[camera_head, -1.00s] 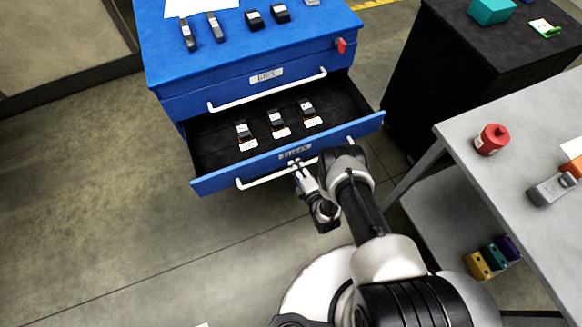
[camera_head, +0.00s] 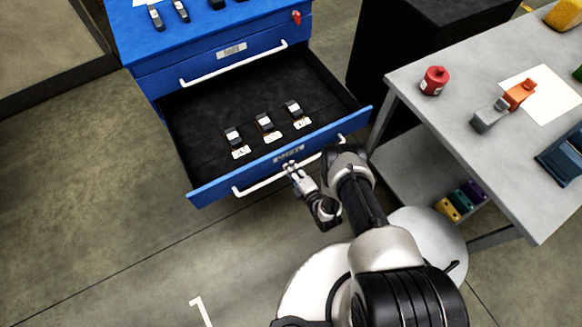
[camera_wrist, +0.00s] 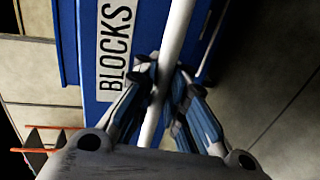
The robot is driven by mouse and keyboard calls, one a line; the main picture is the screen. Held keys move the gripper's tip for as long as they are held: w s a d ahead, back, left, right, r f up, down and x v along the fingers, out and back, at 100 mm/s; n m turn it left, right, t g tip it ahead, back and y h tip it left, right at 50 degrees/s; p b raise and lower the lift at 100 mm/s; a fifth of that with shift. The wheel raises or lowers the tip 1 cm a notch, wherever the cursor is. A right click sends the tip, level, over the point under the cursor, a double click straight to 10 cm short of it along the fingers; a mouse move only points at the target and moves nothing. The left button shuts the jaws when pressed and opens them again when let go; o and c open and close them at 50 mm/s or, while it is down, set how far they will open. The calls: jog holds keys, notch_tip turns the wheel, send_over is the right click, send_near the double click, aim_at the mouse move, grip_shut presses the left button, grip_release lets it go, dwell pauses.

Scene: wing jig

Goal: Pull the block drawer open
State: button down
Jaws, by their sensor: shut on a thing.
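The block drawer (camera_head: 225,184) is the lower drawer of a blue cabinet and stands well open, its dark inside showing. Three small dark blocks with white labels (camera_head: 265,124) sit in a row near its front. Its front carries a "BLOCKS" label, readable in the wrist view (camera_wrist: 114,45), and a white bar handle (camera_head: 262,186). My gripper (camera_head: 291,170) is at the handle. In the wrist view my fingers (camera_wrist: 163,85) are closed around the white bar (camera_wrist: 178,28). Part of the handle's right side is hidden behind my arm in the head view.
The upper drawer (camera_head: 165,84) is shut, with its own white handle. A grey table (camera_head: 425,110) at the right holds a red canister (camera_head: 434,80), an orange and grey part and paper. A black cabinet (camera_head: 370,50) stands behind. The floor left of the drawer is clear.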

jog(key=shift+r, duration=0.2)
jog(key=c, duration=1.6)
grip_release()
jog(key=shift+s+f, duration=0.1)
jog(key=shift+c, duration=0.2)
jog(key=shift+d, duration=0.1)
jog(key=v, duration=1.2)
